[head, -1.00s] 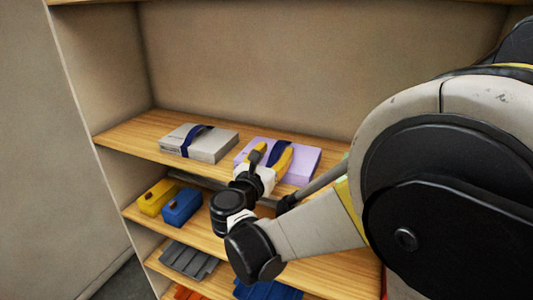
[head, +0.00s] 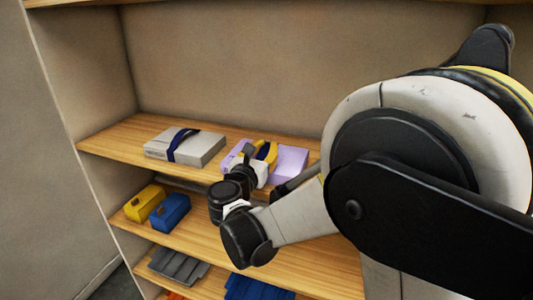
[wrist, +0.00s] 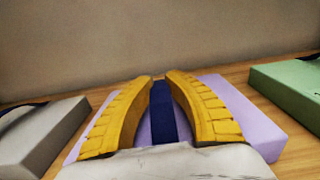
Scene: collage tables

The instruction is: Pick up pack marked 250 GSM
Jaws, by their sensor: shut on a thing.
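A lilac pack (head: 291,163) with a dark blue band (wrist: 158,115) lies flat on the upper shelf. My gripper (head: 258,151) is over its middle. In the wrist view, my two yellow fingers (wrist: 160,80) stand on either side of the band, shut on it from left and right. The pack appears to rest on the shelf. My fingers and wrist cover part of its top and front. No marking can be read on the lilac pack, so I cannot tell whether it says 250 GSM.
A grey pack (head: 205,147) with a dark blue band lies to the left, and a green pack (wrist: 292,88) to the right. The shelf's back wall (head: 230,60) is close behind. Yellow (head: 144,203) and blue (head: 170,210) items sit on the shelf below.

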